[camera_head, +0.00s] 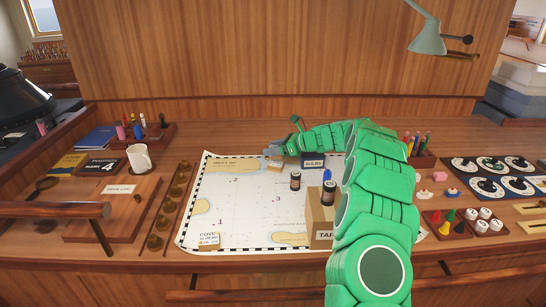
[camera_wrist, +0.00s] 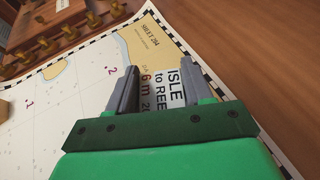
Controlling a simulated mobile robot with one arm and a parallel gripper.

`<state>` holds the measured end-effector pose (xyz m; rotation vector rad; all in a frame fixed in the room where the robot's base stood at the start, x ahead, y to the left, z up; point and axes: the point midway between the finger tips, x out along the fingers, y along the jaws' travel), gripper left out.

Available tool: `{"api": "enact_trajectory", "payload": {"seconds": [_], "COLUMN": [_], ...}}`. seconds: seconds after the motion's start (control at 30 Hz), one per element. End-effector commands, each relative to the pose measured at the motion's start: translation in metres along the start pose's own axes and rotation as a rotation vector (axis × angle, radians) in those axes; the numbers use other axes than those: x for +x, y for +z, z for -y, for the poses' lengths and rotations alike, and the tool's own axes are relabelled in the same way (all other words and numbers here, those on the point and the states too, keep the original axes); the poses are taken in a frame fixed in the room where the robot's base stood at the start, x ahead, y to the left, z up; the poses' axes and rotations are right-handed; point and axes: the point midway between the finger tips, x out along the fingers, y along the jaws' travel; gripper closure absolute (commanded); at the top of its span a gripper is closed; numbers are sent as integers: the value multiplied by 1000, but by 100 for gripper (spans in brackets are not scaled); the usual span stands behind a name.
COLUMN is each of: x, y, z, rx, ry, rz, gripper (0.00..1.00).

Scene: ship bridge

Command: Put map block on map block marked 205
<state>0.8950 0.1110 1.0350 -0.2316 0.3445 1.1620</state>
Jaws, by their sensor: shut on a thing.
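My gripper (camera_wrist: 160,88) is shut on a pale map block (camera_wrist: 174,84), lettered "ISLE to REEF" and "6 m", with the rest of its text cut off by a finger. It is over the far part of the white chart (camera_wrist: 85,95), near the printed "SHEET 204". In the head view my gripper (camera_head: 273,152) is at the chart's back edge. Another map block (camera_head: 208,239), lettered "COVE", lies at the chart's front left corner; its smaller print is unreadable. I cannot make out a 205 mark on either block.
A box lettered "BULBS" (camera_head: 314,163) stands right of my gripper. A tall "TAPE" box (camera_head: 320,218) and small dark jars (camera_head: 295,181) stand on the chart's right side. A row of brass knobs (camera_head: 168,206) runs along its left. The chart's middle left is clear.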

Motion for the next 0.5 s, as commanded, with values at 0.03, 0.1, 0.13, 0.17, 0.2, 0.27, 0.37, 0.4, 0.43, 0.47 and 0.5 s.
{"api": "enact_trajectory", "payload": {"seconds": [0.03, 0.1, 0.13, 0.17, 0.2, 0.27, 0.37, 0.4, 0.43, 0.47, 0.5], "x": [1, 2, 3, 3, 4, 7, 12, 14, 15, 16, 17], "y": [-1, -2, -3, -3, -5, -7, -20, -25, -28, -30, -32], "z": [1, 2, 2, 2, 3, 5, 4, 4, 4, 4, 4], "rx": [0, 0, 0, 1, 1, 1, 3, 2, 1, 1, 1], "ry": [0, 0, 0, 1, 1, 1, 2, 2, 2, 2, 1], "rz": [0, -1, -1, -1, -1, -2, -1, -1, -1, 0, 0], "gripper": [79, 79, 79, 79, 79, 79, 79, 79, 79, 79, 79]}}
